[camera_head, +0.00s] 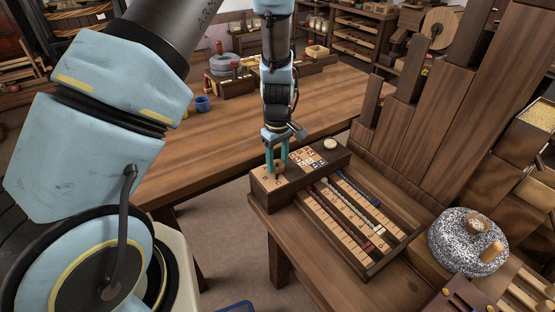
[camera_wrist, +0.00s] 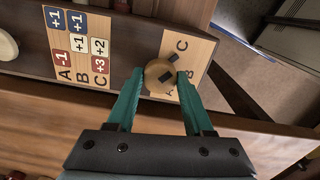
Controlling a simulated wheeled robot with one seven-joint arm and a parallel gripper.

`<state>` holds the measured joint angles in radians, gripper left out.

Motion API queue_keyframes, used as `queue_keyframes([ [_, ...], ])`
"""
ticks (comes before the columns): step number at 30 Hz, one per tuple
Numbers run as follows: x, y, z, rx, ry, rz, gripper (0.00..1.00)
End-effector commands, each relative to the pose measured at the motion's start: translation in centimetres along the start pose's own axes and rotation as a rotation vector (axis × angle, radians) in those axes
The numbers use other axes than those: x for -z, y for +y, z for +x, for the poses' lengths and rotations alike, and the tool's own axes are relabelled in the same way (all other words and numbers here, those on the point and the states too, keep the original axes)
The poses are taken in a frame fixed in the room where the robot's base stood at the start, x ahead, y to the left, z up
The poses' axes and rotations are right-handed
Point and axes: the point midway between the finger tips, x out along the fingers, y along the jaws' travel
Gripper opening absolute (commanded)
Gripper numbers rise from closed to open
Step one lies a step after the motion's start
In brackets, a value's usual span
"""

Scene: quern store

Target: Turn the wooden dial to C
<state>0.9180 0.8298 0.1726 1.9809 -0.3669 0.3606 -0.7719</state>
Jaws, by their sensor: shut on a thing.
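The round wooden dial (camera_wrist: 158,88) sits on a pale plate (camera_wrist: 188,48) lettered A, B and C in the wrist view. A dark bar lies across the dial's top. The C shows clear at the plate's far end, the B beside the dial; the A is partly covered. In the head view the dial (camera_head: 279,166) is at the left end of a dark wooden box (camera_head: 322,173). My gripper (camera_wrist: 159,75) has its green fingers on either side of the dial and is shut on it. Which letter the dial points to I cannot tell.
Beside the dial is a card of red, blue and cream number tiles (camera_wrist: 80,45), and a pale round knob (camera_head: 330,144). A slotted tray (camera_head: 350,222) adjoins the box. A speckled quern stone (camera_head: 466,241) stands at right. The long table (camera_head: 325,100) behind is largely clear.

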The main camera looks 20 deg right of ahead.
Motion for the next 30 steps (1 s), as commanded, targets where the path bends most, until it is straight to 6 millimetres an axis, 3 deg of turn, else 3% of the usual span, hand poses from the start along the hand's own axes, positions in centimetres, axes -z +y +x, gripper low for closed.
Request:
queue_keyframes([
  [9, 0.01, 0.03, -0.04, 0.0, 0.0, -0.116, 0.0],
  [25, -0.01, 0.03, 0.01, 0.0, 0.0, -0.138, 0.0],
  [26, -0.01, 0.03, 0.01, 0.0, 0.0, -0.138, 0.54],
  [30, 0.0, 0.02, 0.01, 0.0, 0.0, -0.138, 0.7],
])
